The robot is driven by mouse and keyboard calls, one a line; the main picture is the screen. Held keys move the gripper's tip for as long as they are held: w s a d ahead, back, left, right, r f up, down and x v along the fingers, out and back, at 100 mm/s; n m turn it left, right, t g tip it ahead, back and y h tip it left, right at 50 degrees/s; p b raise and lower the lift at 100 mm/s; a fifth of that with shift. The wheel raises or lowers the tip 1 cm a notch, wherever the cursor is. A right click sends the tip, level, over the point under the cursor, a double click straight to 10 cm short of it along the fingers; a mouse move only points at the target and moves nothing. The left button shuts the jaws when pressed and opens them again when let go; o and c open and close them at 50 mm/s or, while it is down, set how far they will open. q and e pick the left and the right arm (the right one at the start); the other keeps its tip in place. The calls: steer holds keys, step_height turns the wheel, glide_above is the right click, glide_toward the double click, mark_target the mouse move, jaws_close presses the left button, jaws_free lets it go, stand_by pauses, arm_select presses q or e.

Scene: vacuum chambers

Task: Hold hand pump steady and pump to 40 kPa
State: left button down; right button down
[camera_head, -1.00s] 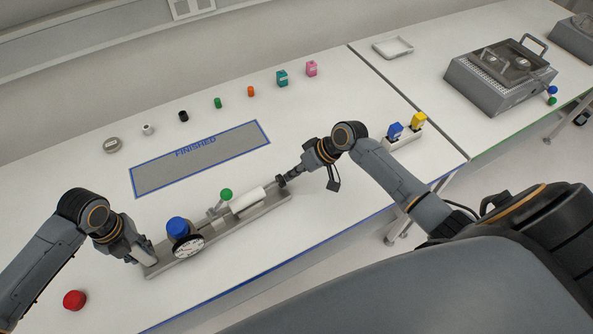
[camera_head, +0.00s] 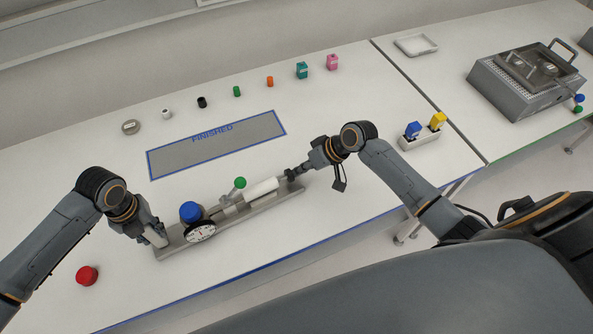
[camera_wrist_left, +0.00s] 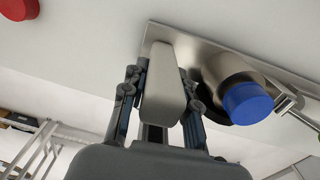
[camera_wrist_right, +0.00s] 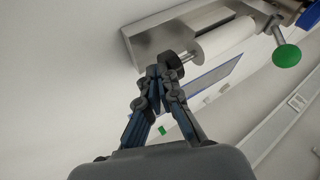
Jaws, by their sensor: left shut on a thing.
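The hand pump has a long metal base plate (camera_head: 235,226), a white cylinder (camera_head: 262,190), a blue cap (camera_head: 190,211), a green ball-topped lever (camera_head: 239,183) and a round white gauge (camera_head: 201,232). The gauge reading is too small to tell. My left gripper (camera_head: 157,237) is shut on a pale upright block (camera_wrist_left: 163,90) at the base's left end. My right gripper (camera_head: 288,173) is at the right end of the cylinder. In the right wrist view its fingers (camera_wrist_right: 160,76) are close together at the dark knob (camera_wrist_right: 172,63) on the pump rod, which they partly hide.
A red button (camera_head: 87,275) is at the front left. A grey panel marked FINISHED (camera_head: 216,150) lies behind the pump. Several small coloured parts line the back. A holder (camera_head: 419,142) with blue and yellow pieces stands at right.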

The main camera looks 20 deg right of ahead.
steer(key=d, duration=0.1)
steer(key=d+r, duration=0.1)
steer(key=d, duration=0.1)
steer(key=shift+s+d, duration=0.1)
steer(key=shift+d, duration=0.05)
steer(key=v, duration=0.8)
steer(key=shift+s+d+r, duration=0.2)
steer(key=shift+r, duration=0.1)
stand_by(1.4)
steer(key=d, duration=0.3)
steer(key=shift+w+d, duration=0.2)
steer(key=shift+d, duration=0.2)
